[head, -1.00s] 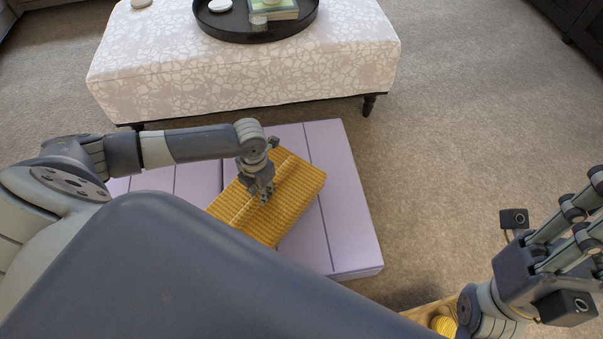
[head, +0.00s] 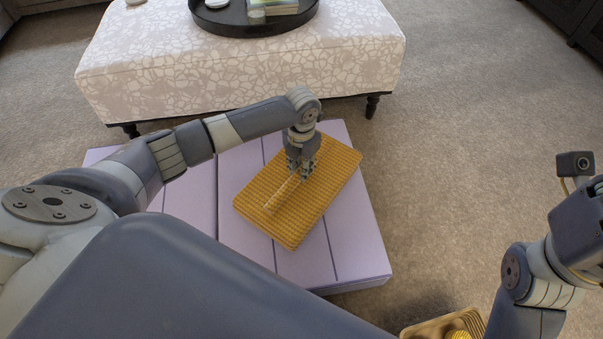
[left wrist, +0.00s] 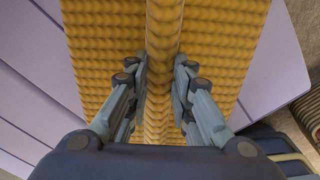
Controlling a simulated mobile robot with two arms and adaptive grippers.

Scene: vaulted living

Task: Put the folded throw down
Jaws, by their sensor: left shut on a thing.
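The folded throw (head: 325,185) is mustard yellow with a knitted texture and a raised ridge along its middle. It shows over the lavender panelled platform (head: 195,190) in the head view. I cannot tell whether its underside touches the platform. My left gripper (head: 300,172) is shut on the ridge from above. In the left wrist view the two fingers (left wrist: 159,90) stand on either side of the ridge of the throw (left wrist: 215,50). Of my right arm, the wrist shows at the right edge of the head view; its fingertips are out of frame.
A pale patterned ottoman (head: 240,75) with a round black tray (head: 250,22) stands behind the platform. A wooden container (head: 415,330) with a yellow thing in it is at the bottom right. Beige carpet (head: 470,130) lies clear to the right.

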